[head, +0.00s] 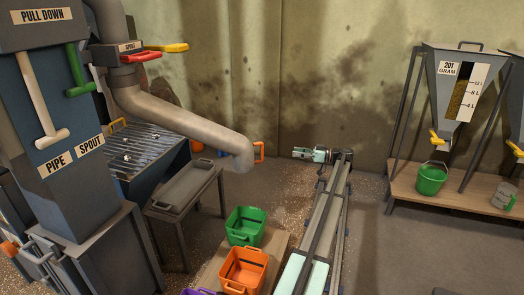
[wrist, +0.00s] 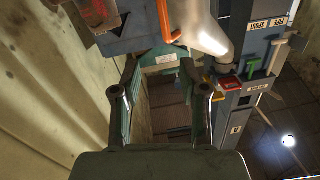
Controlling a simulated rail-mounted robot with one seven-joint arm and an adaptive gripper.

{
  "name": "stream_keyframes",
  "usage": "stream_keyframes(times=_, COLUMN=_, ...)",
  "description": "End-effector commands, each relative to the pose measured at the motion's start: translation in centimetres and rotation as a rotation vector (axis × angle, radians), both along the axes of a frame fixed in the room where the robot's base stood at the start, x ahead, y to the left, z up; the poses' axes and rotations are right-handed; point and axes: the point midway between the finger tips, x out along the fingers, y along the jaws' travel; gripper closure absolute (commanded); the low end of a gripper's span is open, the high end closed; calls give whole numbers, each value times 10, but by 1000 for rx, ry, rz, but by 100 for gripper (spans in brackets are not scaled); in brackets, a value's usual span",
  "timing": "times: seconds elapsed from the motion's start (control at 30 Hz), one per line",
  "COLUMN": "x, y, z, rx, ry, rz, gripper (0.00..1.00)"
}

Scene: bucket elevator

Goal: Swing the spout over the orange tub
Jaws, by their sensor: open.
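The grey spout (head: 190,126) bends down from the column at the left, its mouth hanging beyond the green tub (head: 245,226) in the head view. An orange handle (head: 259,152) sits on the spout's end. The orange tub (head: 243,268) stands on the floor board, nearer than the green one. My gripper (head: 308,154) is open and empty to the right of the handle, with a gap between them. In the wrist view, the handle (wrist: 166,22) and spout (wrist: 207,38) appear beyond the open fingers (wrist: 160,95), toward the top.
A purple tub (head: 198,292) is cut off at the bottom edge. A low metal table (head: 185,188) stands left of the tubs. My rail runs to their right. Red (head: 141,57) and yellow levers (head: 166,48) stick out by the spout's top. Hoppers stand at right.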

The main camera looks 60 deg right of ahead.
Motion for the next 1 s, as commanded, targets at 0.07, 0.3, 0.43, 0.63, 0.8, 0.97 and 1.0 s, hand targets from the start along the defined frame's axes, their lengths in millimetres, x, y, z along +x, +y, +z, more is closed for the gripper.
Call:
stream_keyframes(times=0.07, x=0, y=4, z=5, rx=-70, ry=-39, rz=14, gripper=57)
stream_keyframes(times=0.3, x=7, y=8, z=4, rx=-150, ry=-54, rz=23, gripper=57)
stream_keyframes(times=0.43, x=22, y=12, z=4, rx=-148, ry=-53, rz=23, gripper=57)
stream_keyframes(times=0.63, x=58, y=21, z=4, rx=-146, ry=-52, rz=24, gripper=57)
stream_keyframes(times=0.8, x=92, y=29, z=3, rx=-146, ry=-52, rz=24, gripper=57)
stream_keyframes(times=0.97, x=122, y=36, z=3, rx=-146, ry=-52, rz=24, gripper=57)
stream_keyframes(times=1.0, x=129, y=37, z=3, rx=-146, ry=-51, rz=23, gripper=57)
